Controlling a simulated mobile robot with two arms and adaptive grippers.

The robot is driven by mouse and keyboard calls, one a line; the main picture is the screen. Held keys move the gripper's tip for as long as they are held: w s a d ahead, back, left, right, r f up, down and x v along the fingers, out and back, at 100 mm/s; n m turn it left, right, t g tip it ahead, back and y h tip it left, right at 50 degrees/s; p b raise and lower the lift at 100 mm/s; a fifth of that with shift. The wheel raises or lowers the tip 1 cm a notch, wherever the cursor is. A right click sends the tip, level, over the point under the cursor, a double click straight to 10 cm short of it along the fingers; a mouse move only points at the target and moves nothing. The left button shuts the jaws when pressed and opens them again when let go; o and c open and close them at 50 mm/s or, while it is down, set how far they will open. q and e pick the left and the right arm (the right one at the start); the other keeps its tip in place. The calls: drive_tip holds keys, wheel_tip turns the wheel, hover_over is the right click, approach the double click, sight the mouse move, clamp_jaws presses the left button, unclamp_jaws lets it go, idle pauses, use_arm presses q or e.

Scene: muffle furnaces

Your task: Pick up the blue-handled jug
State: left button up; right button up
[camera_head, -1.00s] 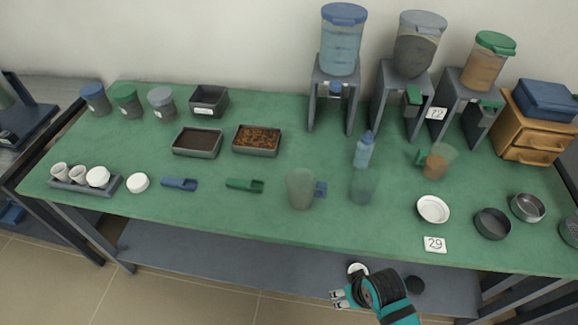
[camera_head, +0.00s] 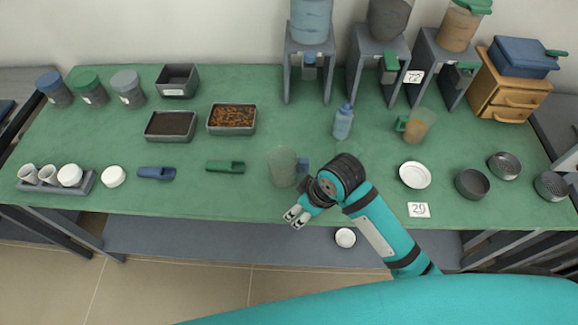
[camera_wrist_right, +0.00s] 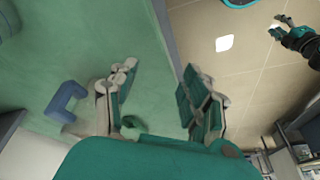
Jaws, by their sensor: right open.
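The blue-handled jug (camera_head: 283,168) is a translucent grey cup standing upright on the green table near its front edge, its blue handle (camera_head: 303,165) pointing right. My right gripper (camera_head: 296,217) is open and empty, in front of the jug at the table's front edge and apart from it. In the right wrist view the blue handle (camera_wrist_right: 66,101) lies left of the open fingers (camera_wrist_right: 157,78). My left gripper is not in the head view; a dark arm end with a gripper (camera_wrist_right: 284,24) at the wrist view's upper right seems to be it, jaws unclear.
A blue-capped bottle (camera_head: 343,122) and a green-handled jug (camera_head: 417,126) stand behind and right. A clear vessel is partly hidden behind my right arm. A green scoop (camera_head: 225,167) lies left of the jug. A white dish (camera_head: 415,175) and number card (camera_head: 418,210) lie right.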

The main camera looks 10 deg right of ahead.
sight(306, 160)
drive_tip(key=w+d+r+n+g+h, duration=0.1)
drive_tip(key=w+d+r+n+h, duration=0.1)
drive_tip(key=w+r+n, duration=0.35)
drive_tip(key=w+d+r+n+g+h, duration=0.1)
drive_tip(key=w+d+r+n, duration=0.1)
drive_tip(key=w+r, duration=0.7)
drive_tip(key=shift+m, duration=0.25)
drive_tip(key=f, duration=0.5)
drive_tip(key=s+f+p, duration=0.1)
drive_tip(key=f, duration=0.4)
drive_tip(key=s+f+p, duration=0.1)
drive_tip(key=f, duration=0.4)
drive_tip(key=shift+s, duration=0.2)
clamp_jaws()
